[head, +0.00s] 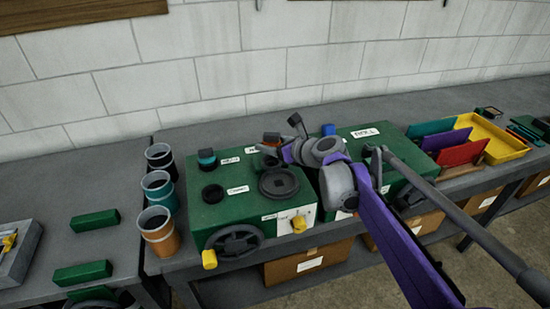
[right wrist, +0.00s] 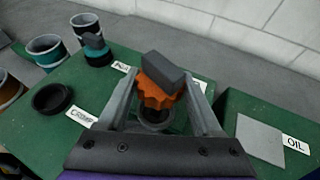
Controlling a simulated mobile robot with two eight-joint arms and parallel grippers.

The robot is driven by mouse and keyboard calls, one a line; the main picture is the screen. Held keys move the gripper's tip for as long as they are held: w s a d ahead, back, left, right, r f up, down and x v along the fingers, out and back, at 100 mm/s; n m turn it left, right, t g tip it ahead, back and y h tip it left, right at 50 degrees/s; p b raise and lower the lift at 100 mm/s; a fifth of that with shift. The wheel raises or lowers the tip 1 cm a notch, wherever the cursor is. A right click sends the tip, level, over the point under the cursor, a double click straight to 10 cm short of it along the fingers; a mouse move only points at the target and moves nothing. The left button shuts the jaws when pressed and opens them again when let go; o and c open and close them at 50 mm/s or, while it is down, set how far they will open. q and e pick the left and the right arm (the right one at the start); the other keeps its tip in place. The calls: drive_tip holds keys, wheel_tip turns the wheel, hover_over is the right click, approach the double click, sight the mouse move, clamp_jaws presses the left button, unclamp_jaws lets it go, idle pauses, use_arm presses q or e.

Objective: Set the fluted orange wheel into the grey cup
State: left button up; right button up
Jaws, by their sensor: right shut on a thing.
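My right gripper (head: 269,148) is shut on the fluted orange wheel (right wrist: 154,92), which has a dark grey block-shaped grip on top. The wheel also shows as a small orange patch in the head view (head: 271,137). A round dark grey cup (right wrist: 157,118) sits on the green box just below the wheel in the right wrist view, partly hidden by it. The wheel looks tilted; I cannot tell if it touches the cup's rim. My left gripper is not in view.
On the green box (head: 222,217) stand an empty black cup (head: 212,194), a teal knob (head: 207,157), a dark disc (head: 279,183) and a front handwheel (head: 235,242). Several tins, including an orange one (head: 159,232), stand left. A yellow tray (head: 503,140) lies right.

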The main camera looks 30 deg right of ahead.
sight(271, 165)
wheel_tip(271, 165, down, 5)
drive_tip(key=shift+w+r, duration=0.1)
idle(0.3)
drive_tip(key=shift+f, duration=0.2)
drive_tip(key=o, duration=1)
drive_tip(key=shift+f+b, duration=0.1)
drive_tip(key=shift+b, duration=0.2)
drive_tip(key=o, duration=0.5)
drive_tip(key=shift+c, duration=0.2)
